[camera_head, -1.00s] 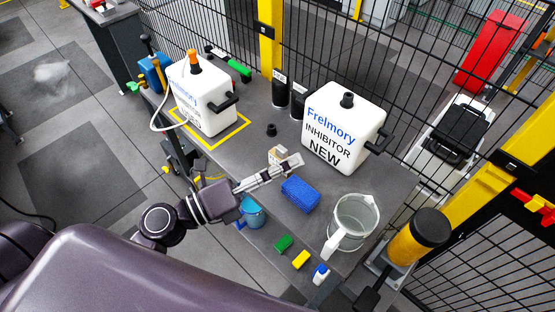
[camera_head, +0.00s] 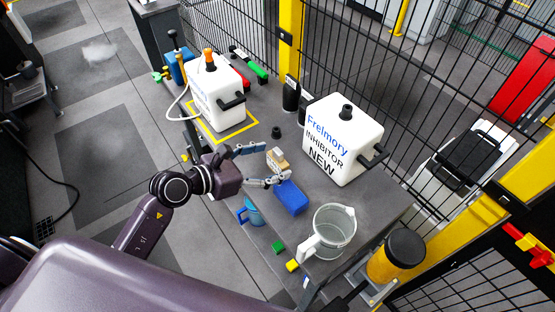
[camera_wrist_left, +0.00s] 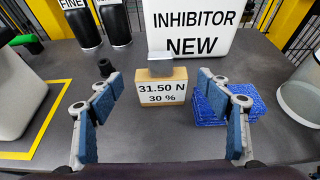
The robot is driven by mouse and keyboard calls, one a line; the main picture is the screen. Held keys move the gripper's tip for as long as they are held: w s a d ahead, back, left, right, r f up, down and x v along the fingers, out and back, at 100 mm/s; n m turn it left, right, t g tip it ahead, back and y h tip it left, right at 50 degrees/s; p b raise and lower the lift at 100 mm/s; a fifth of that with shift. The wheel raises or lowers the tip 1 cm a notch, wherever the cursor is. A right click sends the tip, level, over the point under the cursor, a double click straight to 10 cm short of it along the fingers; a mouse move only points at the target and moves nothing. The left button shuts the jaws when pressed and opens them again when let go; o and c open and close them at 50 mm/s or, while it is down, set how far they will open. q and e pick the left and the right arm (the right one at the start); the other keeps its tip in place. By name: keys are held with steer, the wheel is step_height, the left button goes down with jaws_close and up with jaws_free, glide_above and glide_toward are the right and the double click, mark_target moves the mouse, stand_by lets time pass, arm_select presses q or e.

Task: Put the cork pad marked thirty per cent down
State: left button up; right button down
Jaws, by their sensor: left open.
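The cork pad (camera_head: 279,159) stands on the grey table in front of the white "NEW" canister. In the left wrist view the pad (camera_wrist_left: 162,98) is a tan block with a white label reading "31.50 N 30 %" and a grey metal piece on top. My left gripper (camera_head: 259,165) is open. Its blue-padded fingers also show in the left wrist view (camera_wrist_left: 162,95), one on each side of the pad, with a visible gap on both sides. The pad appears just ahead of or between the fingertips; the exact depth is unclear. My right gripper is out of view.
A blue sponge (camera_head: 291,197) lies close beside my right-hand finger. The "NEW" canister (camera_head: 341,139) stands behind the pad and a clear jug (camera_head: 333,230) to the right. Another canister (camera_head: 215,97) stands inside a yellow outline. A small black cap (camera_head: 276,132) is on the table.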

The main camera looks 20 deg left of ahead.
arm_select(q)
steer(key=shift+x, duration=1.4)
steer(key=shift+c, duration=0.4)
steer(key=c, duration=1.3)
steer(key=shift+r, duration=0.1)
